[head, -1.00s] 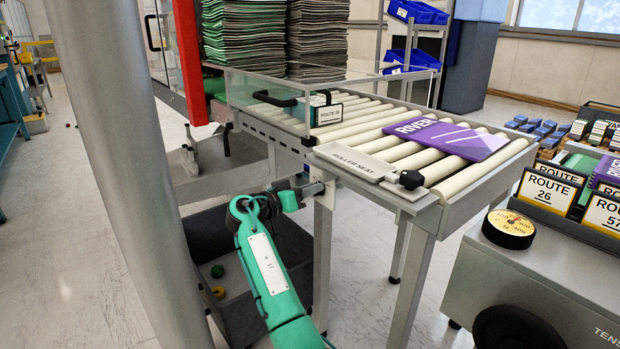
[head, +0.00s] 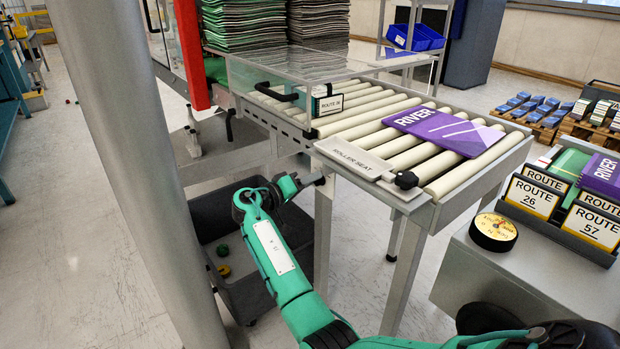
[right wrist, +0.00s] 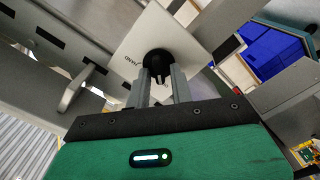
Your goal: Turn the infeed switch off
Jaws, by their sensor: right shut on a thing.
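The infeed switch shows in the right wrist view as a black rotary knob (right wrist: 157,61) on a pale square plate (right wrist: 186,38). The switch is hidden there. My left gripper is not in view.
A dark bin (head: 262,296) stands on the floor beneath my right arm.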

